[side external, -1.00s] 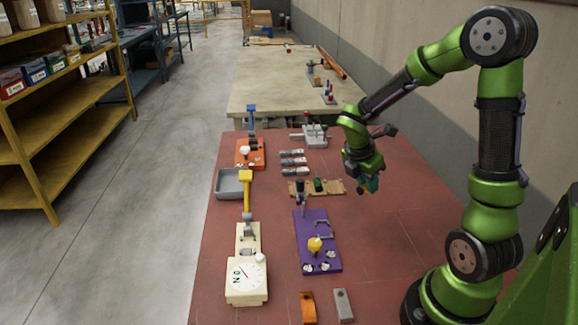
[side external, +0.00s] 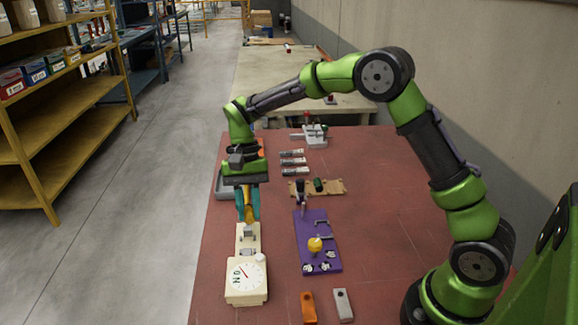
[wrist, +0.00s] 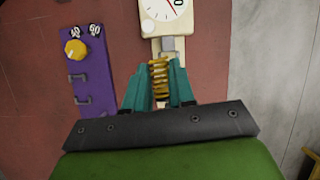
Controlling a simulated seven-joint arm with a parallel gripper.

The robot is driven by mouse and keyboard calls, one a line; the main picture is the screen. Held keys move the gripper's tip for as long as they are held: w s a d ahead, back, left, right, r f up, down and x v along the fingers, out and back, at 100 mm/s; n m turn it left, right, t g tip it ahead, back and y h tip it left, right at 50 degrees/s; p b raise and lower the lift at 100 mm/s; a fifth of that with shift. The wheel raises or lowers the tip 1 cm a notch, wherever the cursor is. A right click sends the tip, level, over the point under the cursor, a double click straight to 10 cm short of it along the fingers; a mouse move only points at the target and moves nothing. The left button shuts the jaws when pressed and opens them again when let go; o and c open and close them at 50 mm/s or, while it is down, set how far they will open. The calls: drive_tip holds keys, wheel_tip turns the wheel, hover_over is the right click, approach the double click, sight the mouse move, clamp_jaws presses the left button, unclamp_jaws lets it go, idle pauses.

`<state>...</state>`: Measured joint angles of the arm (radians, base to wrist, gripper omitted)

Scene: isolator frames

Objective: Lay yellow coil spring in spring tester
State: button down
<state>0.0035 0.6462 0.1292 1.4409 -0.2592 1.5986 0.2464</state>
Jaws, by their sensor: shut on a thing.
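The yellow coil spring (wrist: 159,80) is held between the teal fingers of my gripper (wrist: 159,65) in the wrist view, its length running along the fingers. In the side view my gripper (side external: 248,212) points down over the back part of the cream spring tester (side external: 247,292). The tester has a round dial with a red needle, a white knob and a grey seat (wrist: 170,47) just beyond the spring's end in the wrist view. I cannot tell whether the spring touches the seat.
A purple fixture (side external: 318,243) with a yellow knob stands right of the tester. Behind it is a wooden rack (side external: 332,187) with a green piece. A grey tray (side external: 220,190) is partly hidden by my gripper. Orange and grey blocks (side external: 309,308) lie in front. The table's right side is clear.

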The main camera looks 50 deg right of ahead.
drive_tip(key=shift+w+a+f+m, duration=0.35)
drive_tip(key=shift+a+m, duration=0.05)
drive_tip(key=shift+m, duration=0.1)
drive_tip(key=shift+f, duration=0.1)
hover_over(248, 246)
drive_tip(key=shift+f, duration=2.8)
drive_tip(key=shift+f, duration=1.1)
drive_tip(key=c, duration=0.9)
unclamp_jaws()
drive_tip(key=shift+o, duration=0.2)
drive_tip(key=v, duration=1.6)
drive_tip(key=shift+d+r, duration=0.3)
drive_tip(key=shift+r, duration=0.05)
